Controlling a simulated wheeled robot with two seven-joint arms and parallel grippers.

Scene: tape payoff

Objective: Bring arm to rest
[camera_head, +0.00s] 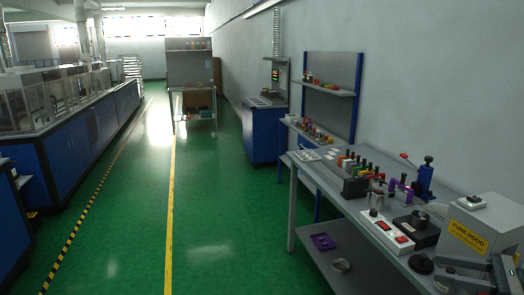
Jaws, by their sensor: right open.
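My right gripper (452,279) shows at the bottom right corner, dark and partly cut off by the frame edge. It is open, and I see nothing held in it. It is over the front right part of the grey workbench (328,255), near a dark round part (420,263) and the beige fume hood box (482,230). I cannot tell whether it touches anything. My left gripper is not in view.
The bench holds a white box with red buttons (388,234), a black device (416,230), a blue press (424,180) and several coloured-handled tools (362,168). A purple tray (323,241) lies on the lower shelf. The green floor (215,220) to the left is clear.

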